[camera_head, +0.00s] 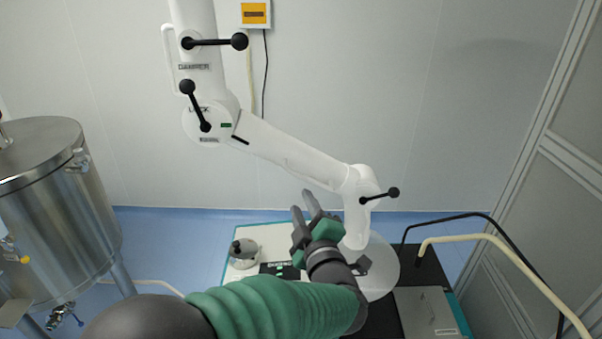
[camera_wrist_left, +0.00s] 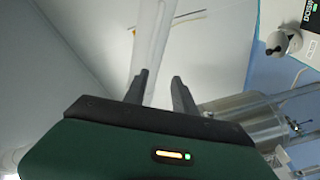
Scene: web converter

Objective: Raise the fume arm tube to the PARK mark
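The white fume arm hangs from the top in the head view. Its tube (camera_head: 290,155) slopes down to the right from a joint marked LOCK (camera_head: 205,122) to a lower joint and a clear round hood (camera_head: 385,275). Black-knobbed levers sit at the joints. I cannot read a PARK mark. My left gripper (camera_head: 302,202) is open and empty, just below the tube's lower part in the picture. In the left wrist view the open fingers (camera_wrist_left: 160,76) point toward a white tube (camera_wrist_left: 153,45); contact does not show. My right gripper is not in view.
A steel tank (camera_head: 60,215) stands at left. Below the arm is a worktop with a small grey pot (camera_head: 243,252) and a metal box (camera_head: 428,312). A cream hose (camera_head: 490,240) and black cable run at right. A yellow-fronted box (camera_head: 255,13) hangs on the wall.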

